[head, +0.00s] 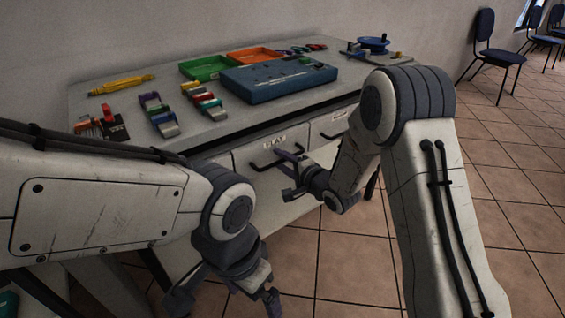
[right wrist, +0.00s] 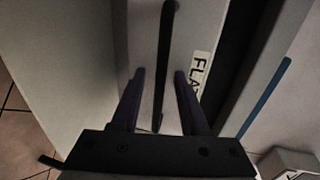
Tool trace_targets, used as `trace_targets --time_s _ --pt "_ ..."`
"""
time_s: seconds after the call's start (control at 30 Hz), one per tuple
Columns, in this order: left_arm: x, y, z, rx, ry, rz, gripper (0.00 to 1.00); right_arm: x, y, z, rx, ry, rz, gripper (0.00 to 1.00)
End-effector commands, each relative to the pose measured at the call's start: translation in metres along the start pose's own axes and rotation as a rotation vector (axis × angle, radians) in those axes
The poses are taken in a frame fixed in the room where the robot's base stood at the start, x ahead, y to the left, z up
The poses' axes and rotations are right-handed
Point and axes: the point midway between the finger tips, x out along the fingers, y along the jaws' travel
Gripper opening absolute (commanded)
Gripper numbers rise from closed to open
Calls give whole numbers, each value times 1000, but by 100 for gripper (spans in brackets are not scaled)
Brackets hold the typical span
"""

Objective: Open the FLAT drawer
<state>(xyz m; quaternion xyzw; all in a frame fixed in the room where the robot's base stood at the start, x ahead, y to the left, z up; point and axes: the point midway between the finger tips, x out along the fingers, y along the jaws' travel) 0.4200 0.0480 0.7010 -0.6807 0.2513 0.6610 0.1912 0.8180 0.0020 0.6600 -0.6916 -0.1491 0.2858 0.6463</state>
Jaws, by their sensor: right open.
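The FLAT drawer (head: 243,157) is in the bench front below the worktop, with a white FLAT label (head: 274,142) and a dark bar handle (head: 262,166). Its front looks level with the drawer beside it. My right gripper (head: 288,172) is at the handle, its jaws open. In the right wrist view the handle (right wrist: 164,60) runs between the two fingers of the gripper (right wrist: 160,78), with a gap on both sides. The label also shows there (right wrist: 198,78). My left gripper (head: 226,298) hangs low in front of the bench, fingers apart and empty.
A second drawer (head: 326,127) is to the right. On the worktop (head: 190,137) are a blue case (head: 278,83), a green tray (head: 205,66), an orange tray (head: 254,56), a yellow tool (head: 122,84) and several small coloured items. Tiled floor and chairs (head: 486,45) lie to the right.

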Motion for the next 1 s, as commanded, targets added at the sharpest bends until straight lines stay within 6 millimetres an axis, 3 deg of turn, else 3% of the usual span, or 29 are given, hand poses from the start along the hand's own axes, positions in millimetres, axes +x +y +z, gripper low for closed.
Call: trace_targets --time_s 0.2,0.23,0.33,1.0 --pt "0 0 0 0 0 0 100 0 0 0 0 0 0 45" --pt "0 0 0 0 0 0 100 0 0 0 0 0 0 37" --pt "0 0 0 0 0 0 100 0 0 0 0 0 0 0" --pt "0 0 0 0 0 0 100 0 0 -1 0 1 0 0"
